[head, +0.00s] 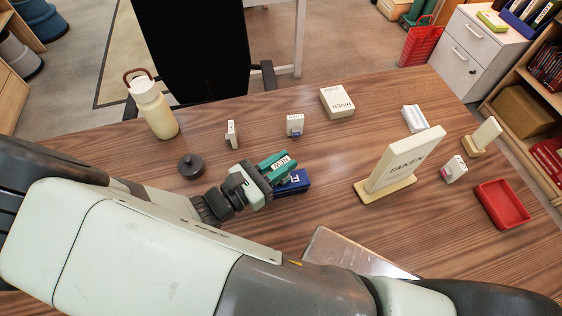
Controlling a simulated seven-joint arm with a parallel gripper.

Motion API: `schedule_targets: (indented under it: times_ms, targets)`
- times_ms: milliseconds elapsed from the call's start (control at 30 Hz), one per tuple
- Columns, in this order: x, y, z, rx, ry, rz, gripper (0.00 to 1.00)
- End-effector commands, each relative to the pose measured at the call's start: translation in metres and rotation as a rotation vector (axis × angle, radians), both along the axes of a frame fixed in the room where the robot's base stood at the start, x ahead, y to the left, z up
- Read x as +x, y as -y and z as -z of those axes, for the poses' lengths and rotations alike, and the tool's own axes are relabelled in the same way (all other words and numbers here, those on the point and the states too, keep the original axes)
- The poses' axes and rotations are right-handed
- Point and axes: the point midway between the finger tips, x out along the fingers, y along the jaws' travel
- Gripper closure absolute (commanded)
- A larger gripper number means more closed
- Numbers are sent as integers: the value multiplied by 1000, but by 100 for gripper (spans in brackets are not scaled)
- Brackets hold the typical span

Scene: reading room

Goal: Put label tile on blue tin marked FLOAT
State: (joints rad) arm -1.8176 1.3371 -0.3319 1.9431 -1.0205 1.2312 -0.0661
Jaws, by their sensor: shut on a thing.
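My gripper (277,167) is shut on a small white label tile (282,163) with dark lettering that I cannot read for certain. The tile sits between the teal fingers, which hide part of it. A blue tin (298,185) lies just below and right of the fingers in the picture. White lettering starting with "FL" shows on it; the rest is hidden behind my gripper. The fingers overlap the tin's upper left part in this view. I cannot tell whether the tile or fingers touch the tin.
A white TAKEN sign (404,162) stands right of the tin. A dark lidded pot (190,166) and a cream bottle (158,116) stand left. Small white blocks (295,124), a white box (338,103) and a red tray (502,205) are around the wooden table (350,140).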

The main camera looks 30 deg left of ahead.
Motion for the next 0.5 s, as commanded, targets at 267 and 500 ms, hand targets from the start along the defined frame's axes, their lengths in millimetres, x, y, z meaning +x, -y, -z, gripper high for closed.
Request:
schedule_targets:
  times_ms: [267, 500]
  targets:
    - [0, 0, 1, 0, 0, 0, 100]
    - [0, 0, 3, 0, 0, 0, 54]
